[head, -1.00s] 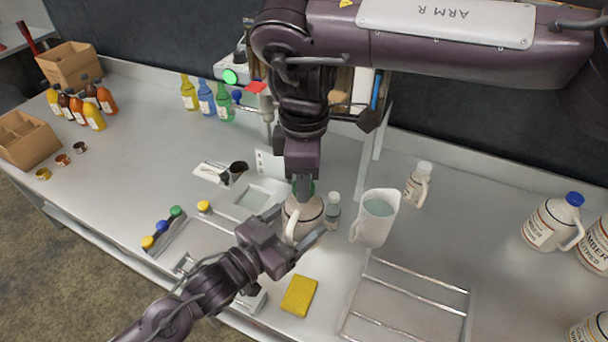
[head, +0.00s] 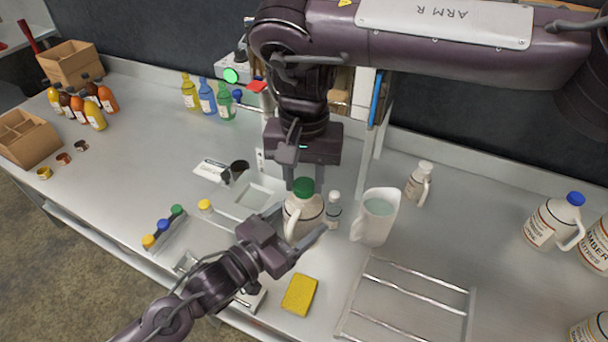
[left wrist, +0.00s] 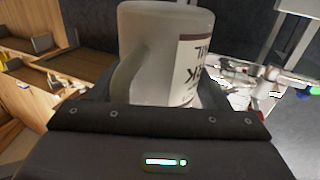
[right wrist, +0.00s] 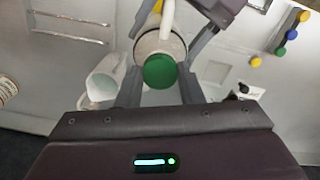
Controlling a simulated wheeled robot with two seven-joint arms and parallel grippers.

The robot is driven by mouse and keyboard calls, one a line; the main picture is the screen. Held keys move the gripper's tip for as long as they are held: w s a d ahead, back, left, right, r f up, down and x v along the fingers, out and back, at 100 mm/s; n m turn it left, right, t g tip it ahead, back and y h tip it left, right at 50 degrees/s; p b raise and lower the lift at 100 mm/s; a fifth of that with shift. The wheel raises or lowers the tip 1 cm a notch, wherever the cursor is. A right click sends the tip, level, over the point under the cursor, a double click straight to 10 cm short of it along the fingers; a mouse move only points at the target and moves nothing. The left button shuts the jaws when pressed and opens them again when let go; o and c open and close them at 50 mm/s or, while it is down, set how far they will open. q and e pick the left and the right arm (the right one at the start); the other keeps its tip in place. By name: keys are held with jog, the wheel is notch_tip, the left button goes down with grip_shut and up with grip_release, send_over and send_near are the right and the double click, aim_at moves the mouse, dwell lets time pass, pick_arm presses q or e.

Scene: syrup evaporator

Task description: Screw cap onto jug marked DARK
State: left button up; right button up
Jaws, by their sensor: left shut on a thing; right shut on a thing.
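The white jug (head: 303,217) stands upright on the bench. In the left wrist view the jug (left wrist: 160,50) shows its handle at left and a partly cut-off label with a "K". My left gripper (head: 292,236) is shut around the jug's body. A green cap (head: 303,187) sits at the top of the jug's neck. My right gripper (head: 303,180) points down from above and is shut on the cap. In the right wrist view the green cap (right wrist: 160,71) lies between the two fingers, over the jug's neck. The thread is hidden.
A clear pitcher (head: 375,217) and a small white-capped bottle (head: 333,210) stand close to the jug's right. A yellow sponge (head: 299,295) lies in front. A wire rack (head: 410,305) is at front right. Loose caps (head: 163,226) lie at left.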

jog(key=o, duration=0.9)
jog(key=shift+r, duration=0.1)
jog(key=shift+r, duration=2.25)
